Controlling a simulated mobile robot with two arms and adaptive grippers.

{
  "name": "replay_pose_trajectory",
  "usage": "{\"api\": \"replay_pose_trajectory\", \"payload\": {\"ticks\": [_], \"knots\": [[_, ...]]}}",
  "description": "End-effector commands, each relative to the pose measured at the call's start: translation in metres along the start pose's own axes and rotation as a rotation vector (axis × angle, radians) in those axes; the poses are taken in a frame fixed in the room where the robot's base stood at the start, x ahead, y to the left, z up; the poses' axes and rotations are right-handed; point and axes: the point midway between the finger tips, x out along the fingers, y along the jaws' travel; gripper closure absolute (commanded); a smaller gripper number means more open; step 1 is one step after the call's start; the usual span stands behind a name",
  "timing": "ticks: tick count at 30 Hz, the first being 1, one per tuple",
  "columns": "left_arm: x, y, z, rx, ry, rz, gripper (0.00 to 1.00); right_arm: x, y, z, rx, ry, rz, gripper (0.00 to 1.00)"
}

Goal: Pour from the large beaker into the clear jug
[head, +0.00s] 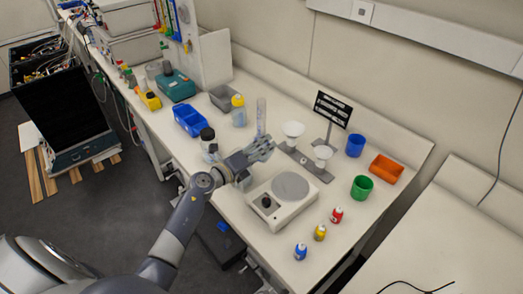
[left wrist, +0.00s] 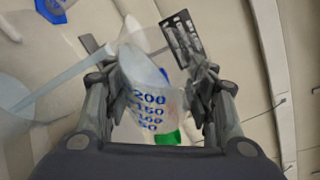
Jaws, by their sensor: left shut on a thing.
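My left gripper (head: 262,149) reaches over the bench between the black-capped bottle and the grey-topped device. In the left wrist view the gripper (left wrist: 158,103) is shut on the large beaker (left wrist: 148,97), a clear vessel with blue marks from 50 to 200. The beaker sits between the two fingers and looks tilted in that view. In the head view the beaker is hard to make out against the gripper. I cannot pick out the clear jug with certainty; a see-through shape fills the left of the wrist view. My right gripper is not in view.
A grey-topped device (head: 289,187) stands right in front of the gripper. White funnels (head: 293,130) on a stand, a tall clear cylinder (head: 261,113) and a black-capped bottle (head: 208,140) are close by. Blue (head: 355,146) and green (head: 361,187) cups and an orange bin (head: 386,168) stand to the right.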

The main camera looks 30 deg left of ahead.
Motion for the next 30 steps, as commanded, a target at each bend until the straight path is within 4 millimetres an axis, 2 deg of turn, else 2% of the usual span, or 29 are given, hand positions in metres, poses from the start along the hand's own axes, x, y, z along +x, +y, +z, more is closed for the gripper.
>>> {"api": "replay_pose_trajectory", "payload": {"ticks": [30], "knots": [[-0.002, -0.002, 0.005, -0.183, -0.027, -0.077, 0.8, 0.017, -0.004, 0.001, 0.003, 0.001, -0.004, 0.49]]}}
